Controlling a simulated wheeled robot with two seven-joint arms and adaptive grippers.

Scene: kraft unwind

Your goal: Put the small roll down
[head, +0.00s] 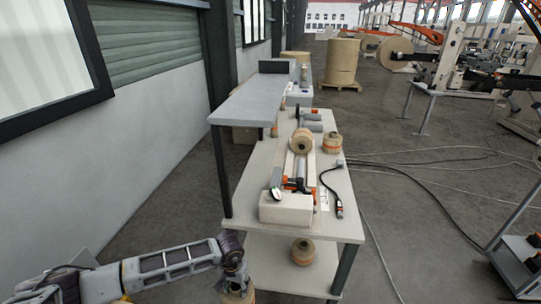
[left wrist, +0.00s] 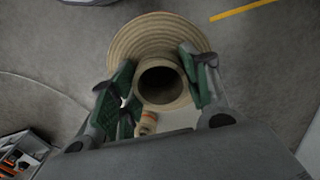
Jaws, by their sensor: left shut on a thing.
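My left gripper (head: 234,276) is low at the bottom of the head view, to the left of the white bench. It is shut on a small tan roll (head: 238,295), which is cut off by the picture's lower edge. In the left wrist view, the green-padded fingers (left wrist: 158,78) clasp the sides of the roll's hollow tube, with the wound layers (left wrist: 150,35) beyond. The roll appears held in the air, away from the bench. My right gripper is not in view.
The bench top (head: 345,205) carries a roll (head: 301,141) on a device, another roll (head: 332,143) and a cable. A further roll (head: 303,252) stands on the bench's lower shelf (head: 275,250). Grey floor (head: 410,225) with cables lies to the right.

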